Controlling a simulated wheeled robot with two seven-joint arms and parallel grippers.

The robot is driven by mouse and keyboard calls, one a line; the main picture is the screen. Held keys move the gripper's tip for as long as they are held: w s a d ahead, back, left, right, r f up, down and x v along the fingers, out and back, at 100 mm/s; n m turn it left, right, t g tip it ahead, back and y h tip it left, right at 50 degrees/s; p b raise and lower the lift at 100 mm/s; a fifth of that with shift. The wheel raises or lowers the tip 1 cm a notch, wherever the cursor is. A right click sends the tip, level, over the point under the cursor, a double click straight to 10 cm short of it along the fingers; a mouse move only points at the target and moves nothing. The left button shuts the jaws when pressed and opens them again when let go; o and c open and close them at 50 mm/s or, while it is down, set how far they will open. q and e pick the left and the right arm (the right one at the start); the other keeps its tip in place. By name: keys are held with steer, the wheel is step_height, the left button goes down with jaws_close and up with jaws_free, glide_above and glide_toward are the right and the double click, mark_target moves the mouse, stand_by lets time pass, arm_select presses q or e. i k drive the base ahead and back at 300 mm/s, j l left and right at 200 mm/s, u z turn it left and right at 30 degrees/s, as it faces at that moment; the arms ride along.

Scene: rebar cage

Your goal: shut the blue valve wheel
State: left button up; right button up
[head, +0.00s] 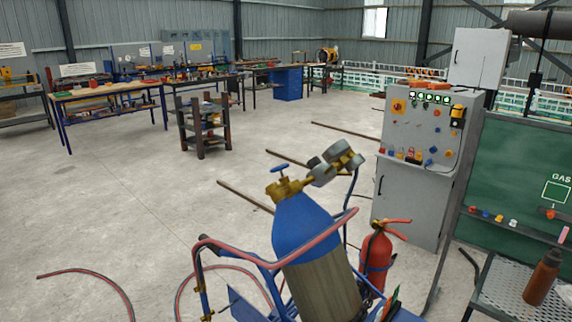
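The blue valve wheel (280,168) sits on a short stem at the top of the brass valve (283,187). The valve is on the neck of a blue-topped gas cylinder (300,228), which leans in a cart in the lower middle of the head view. A regulator with round gauges (338,160) sticks out to the right of the valve. How far the wheel is turned cannot be told. Neither of my grippers is in view, and nothing touches the wheel.
A red-and-blue hose (270,252) loops around the cylinder and over the floor. A red fire extinguisher (376,252) stands close on the right. Behind it is a grey control cabinet (410,195). A perforated metal table (500,290) is at lower right. The floor left of the cart is mostly clear.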

mark_target(278, 168)
steer(key=j+z, duration=0.1)
steer(key=z, duration=0.2)
steer(key=i+j+z, duration=0.1)
steer(key=z, duration=0.2)
steer(key=i+j+z, duration=0.25)
steer(key=j, duration=0.35)
steer(key=j+z, duration=0.3)
steer(key=j, duration=0.25)
steer(key=j+z, duration=0.2)
steer(key=j, duration=2.85)
steer(key=i, duration=0.05)
